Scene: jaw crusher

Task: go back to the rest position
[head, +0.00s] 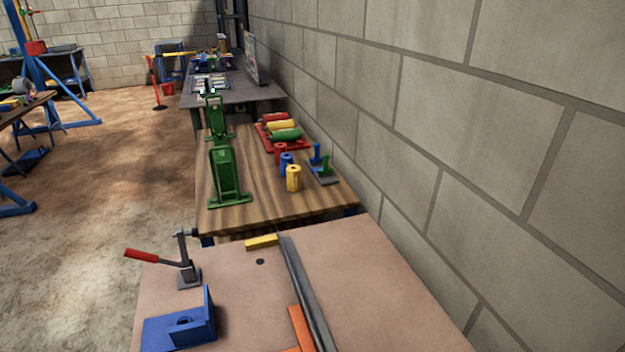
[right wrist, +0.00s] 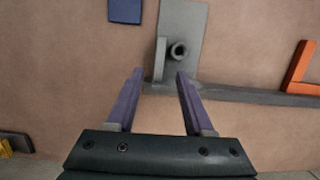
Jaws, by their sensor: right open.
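My right gripper (right wrist: 159,74) shows in the right wrist view, with two purple fingers spread apart and nothing held between them. It is over the brown tabletop (right wrist: 70,90). A grey bracket (right wrist: 185,22) with a round dark-holed boss lies beyond the fingertips, partly in line with the gap. I cannot tell the height between fingers and bracket. Neither gripper shows in the head view, and my left gripper is in no view.
The near table (head: 400,300) carries a red-handled clamp (head: 188,262), a blue bracket (head: 180,325), a yellow block (head: 262,242), a grey bar (head: 305,290) and an orange piece (head: 300,328). A block wall (head: 480,140) runs along the right. Open floor (head: 100,180) lies left.

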